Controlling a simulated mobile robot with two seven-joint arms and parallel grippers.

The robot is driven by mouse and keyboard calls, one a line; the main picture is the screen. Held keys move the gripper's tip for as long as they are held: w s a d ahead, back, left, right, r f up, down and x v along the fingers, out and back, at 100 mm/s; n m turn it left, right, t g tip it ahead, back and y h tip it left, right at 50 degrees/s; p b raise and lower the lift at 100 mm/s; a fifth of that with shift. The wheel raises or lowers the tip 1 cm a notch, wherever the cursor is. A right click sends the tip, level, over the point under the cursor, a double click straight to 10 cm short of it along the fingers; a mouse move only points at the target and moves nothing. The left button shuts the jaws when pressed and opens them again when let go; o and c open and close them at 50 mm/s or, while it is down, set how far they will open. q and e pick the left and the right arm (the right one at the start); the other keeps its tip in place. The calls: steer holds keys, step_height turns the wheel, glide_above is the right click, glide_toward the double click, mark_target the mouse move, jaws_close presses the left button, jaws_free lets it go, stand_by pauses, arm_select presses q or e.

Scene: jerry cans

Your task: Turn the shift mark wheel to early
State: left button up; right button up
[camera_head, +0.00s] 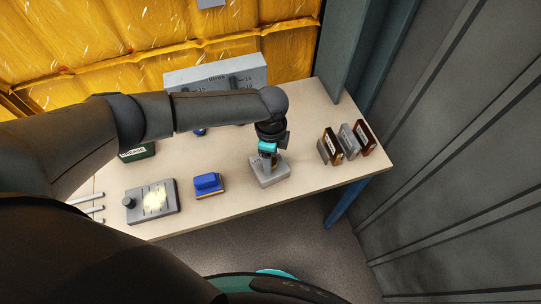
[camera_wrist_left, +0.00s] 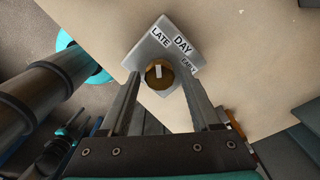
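The shift mark wheel (camera_wrist_left: 159,75) is a round brass-coloured knob with a small white mark, on a grey block (camera_head: 270,176). In the left wrist view the block carries the labels LATE (camera_wrist_left: 160,37), DAY (camera_wrist_left: 183,45) and EARLY (camera_wrist_left: 188,65), with EARLY at the right. The white mark is in the wheel's middle; which label it points to I cannot tell. My left gripper (camera_wrist_left: 160,82) is open, with one finger on each side of the wheel and a gap visible. In the head view my left gripper (camera_head: 268,153) is above the block and hides the wheel.
A blue box-like object (camera_head: 208,185) and a grey panel with a knob (camera_head: 165,197) stand left of the block. Several upright cases (camera_head: 346,142) stand to the right. A grey labelled panel (camera_head: 215,73) is at the back. The table (camera_head: 310,178) is clear around the block.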

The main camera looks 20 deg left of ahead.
arm_select(q)
steer(key=shift+o, duration=0.6)
step_height(320, 180, up, 15)
steer(key=p, duration=0.2)
steer(key=shift+r, duration=0.15)
stand_by(0.3)
